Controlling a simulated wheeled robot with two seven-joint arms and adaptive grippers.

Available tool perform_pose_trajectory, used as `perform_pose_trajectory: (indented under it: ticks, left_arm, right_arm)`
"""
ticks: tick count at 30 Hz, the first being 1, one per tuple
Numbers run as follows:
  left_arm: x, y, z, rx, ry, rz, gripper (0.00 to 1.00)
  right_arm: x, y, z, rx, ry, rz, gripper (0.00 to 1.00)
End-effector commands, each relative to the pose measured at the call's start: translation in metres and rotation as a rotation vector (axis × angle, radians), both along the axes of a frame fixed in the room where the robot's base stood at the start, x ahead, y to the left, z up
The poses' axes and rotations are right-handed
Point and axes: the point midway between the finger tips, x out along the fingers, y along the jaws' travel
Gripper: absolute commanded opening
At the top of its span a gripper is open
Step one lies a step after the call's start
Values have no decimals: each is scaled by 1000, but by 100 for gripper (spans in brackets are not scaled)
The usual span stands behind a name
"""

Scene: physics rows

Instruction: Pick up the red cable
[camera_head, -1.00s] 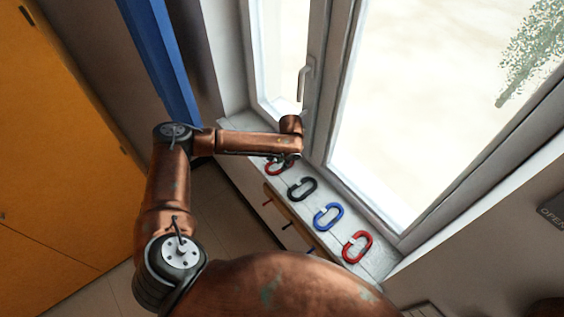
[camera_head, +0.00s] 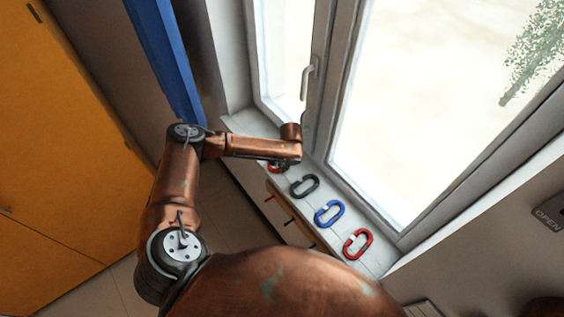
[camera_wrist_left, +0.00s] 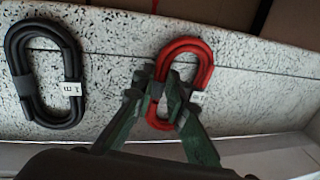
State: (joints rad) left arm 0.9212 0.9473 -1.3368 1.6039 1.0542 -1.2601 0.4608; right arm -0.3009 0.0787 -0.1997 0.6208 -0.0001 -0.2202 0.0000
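Two red cables, coiled into oval loops, lie on the white speckled sill. The near one (camera_head: 358,245) is at the right end of the row. The far one (camera_head: 275,168) is mostly hidden under my left gripper in the head view and shows as a tilted loop in the left wrist view (camera_wrist_left: 203,68). My left gripper (camera_wrist_left: 163,82) has its green fingers at this loop, tips close together on either side of its left strand and dark band. I cannot tell whether they press on it. My right gripper is in neither view.
A black cable (camera_head: 305,186) and a blue cable (camera_head: 329,214) lie between the two red ones. The black one also shows in the left wrist view (camera_wrist_left: 70,75). A window with a handle (camera_head: 308,82) rises directly behind the sill. A blue upright panel (camera_head: 163,60) stands at the left.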

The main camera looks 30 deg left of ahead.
Motion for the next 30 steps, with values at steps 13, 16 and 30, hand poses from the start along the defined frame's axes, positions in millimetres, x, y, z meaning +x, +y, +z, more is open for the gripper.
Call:
perform_pose_trajectory:
  ticks: [13,16,30]
  left_arm:
    - [1,0,2,-1,-2,1,0]
    - [1,-1,7,-2,-4,0,0]
    - [-58,8,94,2,-1,-2,0]
  right_arm:
    - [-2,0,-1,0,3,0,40]
    - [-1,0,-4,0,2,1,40]
    - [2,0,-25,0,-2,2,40]
